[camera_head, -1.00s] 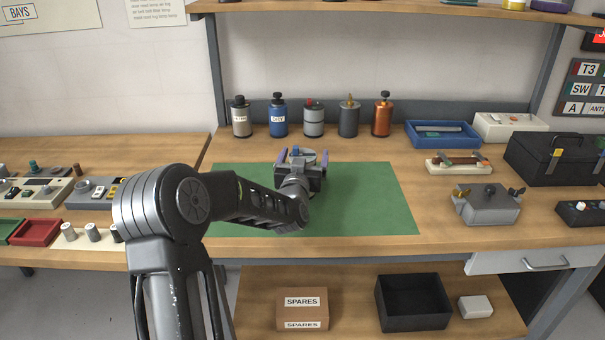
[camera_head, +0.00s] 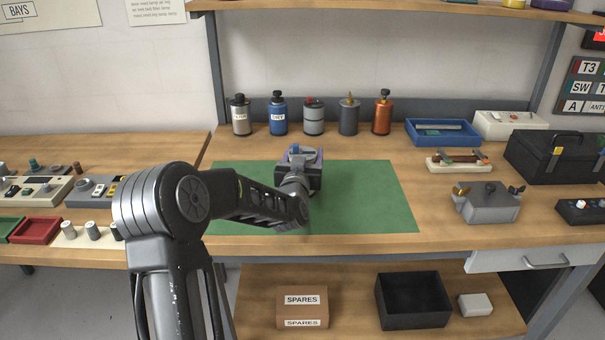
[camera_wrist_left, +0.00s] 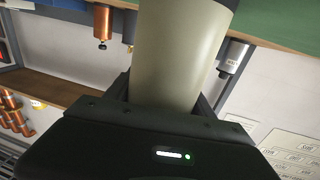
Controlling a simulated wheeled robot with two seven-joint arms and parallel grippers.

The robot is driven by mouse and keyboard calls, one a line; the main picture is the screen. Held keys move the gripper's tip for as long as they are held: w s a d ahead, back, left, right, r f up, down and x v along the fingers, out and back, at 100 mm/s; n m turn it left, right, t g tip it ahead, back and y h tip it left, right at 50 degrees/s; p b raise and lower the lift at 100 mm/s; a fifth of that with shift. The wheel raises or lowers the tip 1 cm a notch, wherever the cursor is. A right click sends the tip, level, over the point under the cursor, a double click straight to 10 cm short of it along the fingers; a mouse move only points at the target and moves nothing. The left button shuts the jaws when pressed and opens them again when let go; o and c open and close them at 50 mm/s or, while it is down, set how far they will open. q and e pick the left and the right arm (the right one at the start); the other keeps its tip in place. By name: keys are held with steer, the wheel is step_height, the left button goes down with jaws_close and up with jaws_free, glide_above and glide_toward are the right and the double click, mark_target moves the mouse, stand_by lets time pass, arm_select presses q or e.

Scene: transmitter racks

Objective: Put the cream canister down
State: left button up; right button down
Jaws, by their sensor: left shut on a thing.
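My left gripper (camera_head: 303,156) is over the back part of the green mat (camera_head: 370,200), pointing away from me. In the left wrist view it is shut on a cream canister (camera_wrist_left: 180,50), a smooth pale cylinder between the jaws with a dark end at the top edge of the picture. In the head view the gripper and wrist hide the canister. I cannot tell whether its base touches the mat. My right gripper is not in view.
Behind the mat stands a row of canisters: silver-grey (camera_head: 241,118), blue (camera_head: 278,117), grey with a red knob (camera_head: 313,120), dark grey (camera_head: 348,119) and copper (camera_head: 382,116). A blue tray (camera_head: 442,142) and a grey box (camera_head: 487,207) stand right. The mat's right side is clear.

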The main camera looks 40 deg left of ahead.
arm_select(q)
jaws_close()
step_height(320, 180, up, 10)
steer(key=shift+r, duration=0.1)
stand_by(0.7)
stand_by(0.4)
